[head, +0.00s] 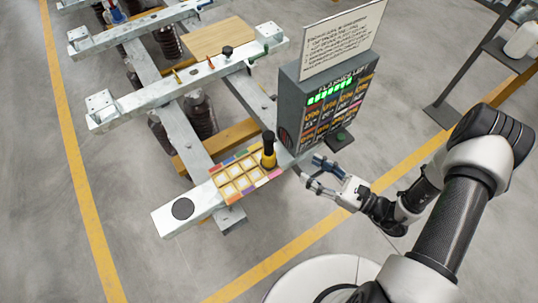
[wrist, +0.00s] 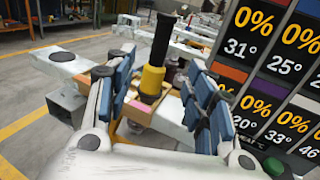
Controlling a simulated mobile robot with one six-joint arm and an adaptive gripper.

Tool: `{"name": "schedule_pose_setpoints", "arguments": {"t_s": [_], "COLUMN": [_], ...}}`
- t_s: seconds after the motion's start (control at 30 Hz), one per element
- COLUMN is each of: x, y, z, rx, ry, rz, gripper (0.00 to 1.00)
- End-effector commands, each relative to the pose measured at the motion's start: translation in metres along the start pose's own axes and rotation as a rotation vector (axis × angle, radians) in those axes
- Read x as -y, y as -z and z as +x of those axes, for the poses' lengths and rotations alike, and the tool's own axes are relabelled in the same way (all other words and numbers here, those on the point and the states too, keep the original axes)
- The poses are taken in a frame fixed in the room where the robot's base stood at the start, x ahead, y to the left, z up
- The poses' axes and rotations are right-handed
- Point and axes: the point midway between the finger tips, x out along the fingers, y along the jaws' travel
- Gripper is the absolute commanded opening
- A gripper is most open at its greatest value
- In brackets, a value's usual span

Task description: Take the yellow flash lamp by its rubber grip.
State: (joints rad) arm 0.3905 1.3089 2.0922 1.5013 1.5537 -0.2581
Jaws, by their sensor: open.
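The yellow flash lamp (head: 268,152) stands upright at the right end of a card with coloured edges, on the near steel beam. Its lower body is yellow and its upper part is a black grip. In the wrist view the lamp (wrist: 152,82) stands between and beyond the fingers, its black grip (wrist: 163,40) rising above them. My gripper (head: 318,172) is open and empty, to the right of the lamp and apart from it. In the wrist view my gripper (wrist: 165,95) shows blue pads on both fingers, with the lamp nearer the left finger.
A grey display box (head: 320,105) with percentages and a sign on top stands right behind the lamp; it fills the right of the wrist view (wrist: 275,75). The card (head: 240,175) lies left of the lamp. A black disc (head: 183,208) lies on the beam's left end. Floor in front is clear.

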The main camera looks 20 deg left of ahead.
Motion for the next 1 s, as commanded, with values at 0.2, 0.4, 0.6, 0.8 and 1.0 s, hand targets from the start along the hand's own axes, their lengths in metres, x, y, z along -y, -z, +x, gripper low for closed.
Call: {"name": "schedule_pose_setpoints", "arguments": {"t_s": [0.2,0.4,0.6,0.8,1.0], "x": [-0.003,-0.003,-0.002,0.000,0.003], "y": [0.001,0.001,0.000,0.000,-0.001], "z": [0.048,0.089,0.109,0.128,0.156], "rx": [-0.001,0.000,-0.002,0.000,-0.001], "ry": [-0.012,-0.011,-0.006,-0.010,-0.008], "rz": [-0.002,-0.003,-0.001,-0.003,-0.003], "gripper": [0.49,0.49,0.49,0.49,0.49]}}
